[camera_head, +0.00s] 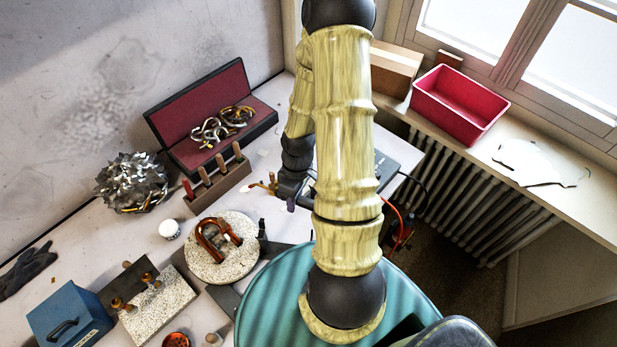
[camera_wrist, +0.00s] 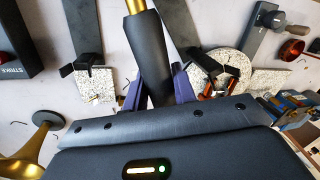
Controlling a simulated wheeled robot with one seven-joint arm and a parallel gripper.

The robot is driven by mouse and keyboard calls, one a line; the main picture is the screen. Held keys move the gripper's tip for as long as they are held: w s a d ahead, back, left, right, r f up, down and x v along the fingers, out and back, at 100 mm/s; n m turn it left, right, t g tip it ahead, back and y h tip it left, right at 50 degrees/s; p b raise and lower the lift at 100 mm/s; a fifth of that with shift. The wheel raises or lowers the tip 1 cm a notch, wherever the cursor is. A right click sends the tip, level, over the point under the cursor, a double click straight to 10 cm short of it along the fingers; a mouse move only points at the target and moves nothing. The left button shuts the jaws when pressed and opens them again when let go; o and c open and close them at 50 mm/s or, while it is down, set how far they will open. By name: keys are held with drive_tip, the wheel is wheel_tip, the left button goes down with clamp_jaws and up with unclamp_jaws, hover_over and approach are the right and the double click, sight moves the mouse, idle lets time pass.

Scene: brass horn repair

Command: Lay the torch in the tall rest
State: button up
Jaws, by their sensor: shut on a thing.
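My gripper (camera_head: 285,192) is shut on the torch, above the bench beyond the round plate. The torch's brass tube (camera_head: 263,187) points left from the jaws in the head view. In the wrist view the black torch handle (camera_wrist: 148,62) lies between my purple fingers (camera_wrist: 158,90), its brass tube running off the top edge. Two dark rests, one on the left (camera_wrist: 86,62) and one on the right (camera_wrist: 205,62), stand apart from the torch. I cannot tell which is the tall one. In the head view one black upright (camera_head: 262,230) shows beside the round plate; my arm hides much behind it.
A round speckled plate (camera_head: 237,262) bears a bent copper tube (camera_head: 212,238). A tool rack (camera_head: 218,187) and an open red-lined case (camera_head: 265,115) stand behind. A speckled block (camera_head: 160,310) and blue box (camera_head: 68,315) are front left. An orange hose (camera_head: 398,228) hangs right.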

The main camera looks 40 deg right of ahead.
drive_tip(key=s+a+r+n+p, duration=0.3)
drive_tip(key=s+a+r+p, duration=0.1)
drive_tip(key=a+p, duration=0.3)
drive_tip(key=shift+s+a+p, duration=0.15)
drive_tip(key=shift+s+p, duration=0.5)
drive_tip(key=shift+p, duration=0.05)
wheel_tip(320, 180, down, 8)
drive_tip(key=b, duration=0.7)
drive_tip(key=shift+f, duration=0.2)
idle(0.4)
drive_tip(key=o, duration=1.5)
drive_tip(key=shift+o, duration=0.2)
